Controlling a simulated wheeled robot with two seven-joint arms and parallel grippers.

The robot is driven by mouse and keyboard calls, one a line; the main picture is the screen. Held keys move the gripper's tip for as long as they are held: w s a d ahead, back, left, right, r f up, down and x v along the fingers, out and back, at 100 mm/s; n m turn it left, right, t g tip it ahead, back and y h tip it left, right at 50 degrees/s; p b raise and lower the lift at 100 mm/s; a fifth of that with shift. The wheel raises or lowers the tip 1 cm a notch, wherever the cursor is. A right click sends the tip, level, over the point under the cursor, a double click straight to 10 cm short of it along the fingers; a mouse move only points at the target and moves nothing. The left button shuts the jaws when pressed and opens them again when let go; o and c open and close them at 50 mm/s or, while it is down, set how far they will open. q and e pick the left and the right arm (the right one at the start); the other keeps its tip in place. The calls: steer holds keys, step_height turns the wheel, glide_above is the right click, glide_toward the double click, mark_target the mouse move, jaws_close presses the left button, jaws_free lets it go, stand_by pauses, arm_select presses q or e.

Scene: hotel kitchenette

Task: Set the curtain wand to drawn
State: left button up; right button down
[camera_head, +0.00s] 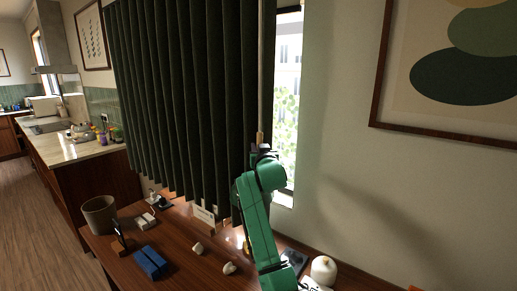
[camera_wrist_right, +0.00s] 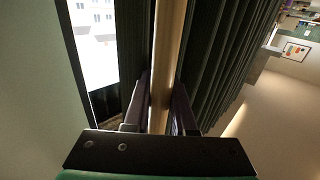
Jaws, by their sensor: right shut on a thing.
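The dark green curtain (camera_head: 185,90) hangs in folds over most of the window, and a strip of bright glass (camera_head: 287,95) shows at its right. The curtain wand (camera_wrist_right: 166,60) is a light wooden rod hanging upright at the curtain's right edge; it also shows in the head view (camera_head: 260,136). My right gripper (camera_wrist_right: 160,108) is shut on the wand, with one finger on each side of it. In the head view my right gripper (camera_head: 262,150) is small and partly hidden by my green arm. My left gripper is not in view.
A framed picture (camera_head: 450,70) hangs on the right wall. A kitchen counter (camera_head: 75,145) stands at far left.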

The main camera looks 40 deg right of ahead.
steer(key=shift+f, duration=0.4)
steer(key=c, duration=0.8)
jaws_free()
steer(key=shift+d, duration=0.1)
steer(key=shift+o, duration=0.3)
steer(key=shift+d+r, duration=0.1)
steer(key=shift+d, duration=0.1)
steer(key=shift+a, duration=0.1)
steer(key=b+v, duration=0.4)
steer(key=v, duration=1)
steer(key=shift+s+b, duration=0.3)
steer(key=shift+b, duration=0.1)
